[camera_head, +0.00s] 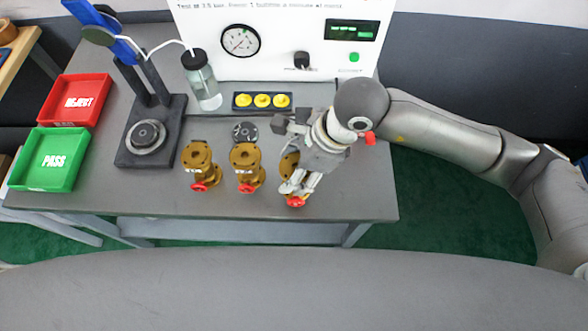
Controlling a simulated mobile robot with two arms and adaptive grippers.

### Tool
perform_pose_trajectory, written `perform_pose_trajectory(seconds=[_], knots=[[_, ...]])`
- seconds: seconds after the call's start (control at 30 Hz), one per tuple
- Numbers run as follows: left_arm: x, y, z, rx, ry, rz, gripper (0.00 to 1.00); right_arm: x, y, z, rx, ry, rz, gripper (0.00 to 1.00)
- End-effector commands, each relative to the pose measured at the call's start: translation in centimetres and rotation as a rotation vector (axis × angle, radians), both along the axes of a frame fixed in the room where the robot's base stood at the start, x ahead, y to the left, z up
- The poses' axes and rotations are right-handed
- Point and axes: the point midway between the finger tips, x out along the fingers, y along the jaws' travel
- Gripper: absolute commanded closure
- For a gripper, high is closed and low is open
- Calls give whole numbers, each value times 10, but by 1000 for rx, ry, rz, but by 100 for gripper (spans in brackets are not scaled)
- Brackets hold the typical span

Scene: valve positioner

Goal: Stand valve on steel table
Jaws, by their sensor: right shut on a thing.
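Three brass valves with red handwheels are at the front middle of the grey steel table (130,205). The left valve (198,160) and the middle valve (245,165) stand upright side by side. The right valve (287,165) is mostly hidden behind my right gripper (290,186); its red handwheel shows below the fingers. My right gripper comes in from the right and is shut on this valve. I cannot tell whether the valve touches the table. My left gripper is not in view.
A red REJECT tray (105,112) and a green PASS tray (80,178) lie at the left. A black stand (170,150) with a blue lever is beside them. A clear bottle (203,85), a yellow-button panel (262,108) and a white gauge panel (275,50) are behind the valves. The right front tabletop is clear.

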Motion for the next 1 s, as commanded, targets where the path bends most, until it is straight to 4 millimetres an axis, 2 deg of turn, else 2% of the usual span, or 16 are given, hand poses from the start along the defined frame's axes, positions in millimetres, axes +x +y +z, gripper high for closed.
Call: perform_pose_trajectory(seconds=[0.03, 0.17, 0.53, 0.57, 0.73, 1.0], knots=[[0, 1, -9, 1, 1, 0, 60, -2, 1, -12, 4, 2, 2, 100], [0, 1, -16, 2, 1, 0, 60, -2, 1, -25, 4, 1, 3, 100], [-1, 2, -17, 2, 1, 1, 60, -1, 2, -27, 5, 0, 3, 100], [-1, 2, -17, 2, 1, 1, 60, -2, 1, -29, 0, 3, 2, 41], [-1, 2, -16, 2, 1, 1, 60, -2, 1, -28, 0, 2, 2, 20], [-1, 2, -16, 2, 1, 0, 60, -2, 1, -28, 0, 2, 2, 20]])
